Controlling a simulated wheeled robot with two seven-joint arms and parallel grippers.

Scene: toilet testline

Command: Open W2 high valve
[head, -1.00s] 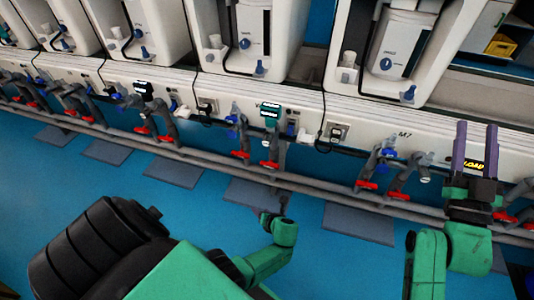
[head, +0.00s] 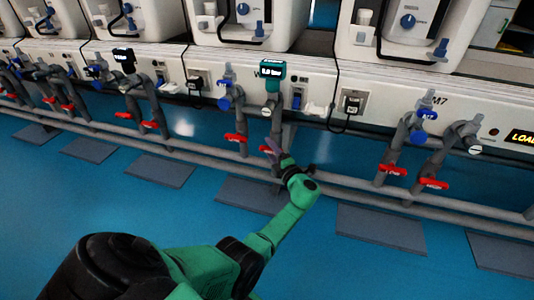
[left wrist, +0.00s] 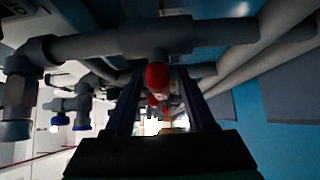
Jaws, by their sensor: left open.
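Two valves with red handles sit on the grey pipes below the teal gauge. The left red handle (head: 236,138) is clear of the gripper. The right red handle (head: 266,151) is beside the fingers of my left gripper (head: 274,147) and partly hidden by them. In the left wrist view a red handle (left wrist: 157,76) hangs below a grey pipe, between the two open fingers (left wrist: 165,100). I cannot tell whether the fingers touch it. The panel label near the gauge is mostly covered and I cannot read W2. My right gripper is out of view.
The teal gauge (head: 271,73) stands above these valves. More red-handled valves (head: 393,169) are to the right, by the M7 label. Long horizontal grey pipes (head: 345,187) run below the panel. Grey floor mats (head: 380,226) lie on the open blue floor.

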